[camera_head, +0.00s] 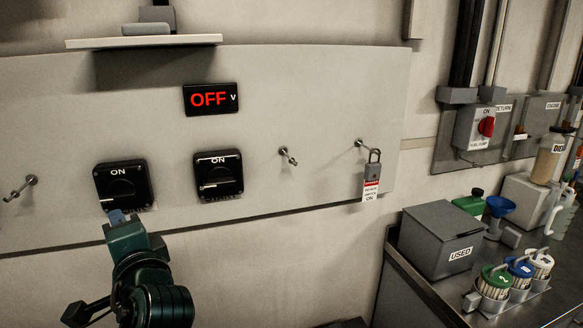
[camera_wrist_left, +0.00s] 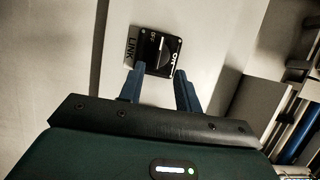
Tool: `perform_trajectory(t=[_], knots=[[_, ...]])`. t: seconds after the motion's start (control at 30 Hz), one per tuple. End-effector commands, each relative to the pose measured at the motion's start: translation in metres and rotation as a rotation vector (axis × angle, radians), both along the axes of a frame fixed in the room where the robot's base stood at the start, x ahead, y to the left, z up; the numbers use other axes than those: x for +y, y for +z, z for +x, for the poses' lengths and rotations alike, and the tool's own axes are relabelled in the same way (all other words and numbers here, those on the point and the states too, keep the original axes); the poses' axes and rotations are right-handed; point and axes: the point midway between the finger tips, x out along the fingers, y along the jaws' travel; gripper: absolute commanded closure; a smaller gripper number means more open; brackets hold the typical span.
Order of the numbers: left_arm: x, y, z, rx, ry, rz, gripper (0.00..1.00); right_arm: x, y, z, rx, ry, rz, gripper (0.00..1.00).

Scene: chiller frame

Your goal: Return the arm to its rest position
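My left gripper (camera_head: 117,216) is raised in front of the grey panel, just below the left black rotary switch (camera_head: 119,182) in the head view. In the left wrist view its two blue fingers (camera_wrist_left: 158,80) are apart with nothing held between them. A black switch with a LINK label (camera_wrist_left: 157,51) shows just beyond the fingertips. In the head view the fingers are small and contact with the switch cannot be told. My right gripper is in neither view.
The panel (camera_head: 330,95) carries a display reading OFF (camera_head: 210,99), a second black switch (camera_head: 218,176), hooks (camera_head: 288,157) and a hanging padlock (camera_head: 371,178) with a tag. At right, a metal bench (camera_head: 425,290) bears a USED box (camera_head: 440,240) and several containers.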

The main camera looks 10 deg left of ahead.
Motion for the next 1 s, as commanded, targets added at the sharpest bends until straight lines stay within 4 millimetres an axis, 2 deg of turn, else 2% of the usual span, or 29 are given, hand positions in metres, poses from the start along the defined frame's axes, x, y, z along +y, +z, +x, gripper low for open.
perform_trajectory(t=[0.07, 0.17, 0.27, 0.3, 0.43, 0.57, 0.7, 0.83, 0.9, 1.0], knots=[[-0.005, -0.012, 0.006, 0.009, -0.038, -0.013, 0.66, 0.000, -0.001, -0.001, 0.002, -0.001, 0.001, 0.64], [-0.021, -0.045, 0.020, 0.021, -0.146, -0.067, 0.66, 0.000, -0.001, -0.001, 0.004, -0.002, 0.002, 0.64], [-0.046, -0.095, 0.033, 0.036, -0.292, -0.181, 0.66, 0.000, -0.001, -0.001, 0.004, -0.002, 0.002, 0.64], [-0.058, -0.118, 0.035, 0.042, -0.350, -0.243, 0.66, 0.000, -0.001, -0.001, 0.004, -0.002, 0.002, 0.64], [-0.096, -0.189, 0.027, 0.059, -0.496, -0.485, 0.66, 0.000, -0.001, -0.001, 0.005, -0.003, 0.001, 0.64], [-0.132, -0.257, 0.000, 0.070, -0.575, -0.778, 0.66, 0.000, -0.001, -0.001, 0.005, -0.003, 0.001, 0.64], [-0.166, -0.317, -0.044, 0.067, -0.574, -1.123, 0.66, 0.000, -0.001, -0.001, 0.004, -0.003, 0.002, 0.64], [-0.186, -0.353, -0.085, 0.043, -0.510, -1.389, 0.66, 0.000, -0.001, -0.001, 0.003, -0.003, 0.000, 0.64], [-0.192, -0.364, -0.101, 0.028, -0.473, -1.489, 0.66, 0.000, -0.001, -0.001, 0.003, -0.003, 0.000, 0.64], [-0.197, -0.373, -0.114, 0.010, -0.435, -1.577, 0.66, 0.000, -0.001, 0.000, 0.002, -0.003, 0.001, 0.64]])
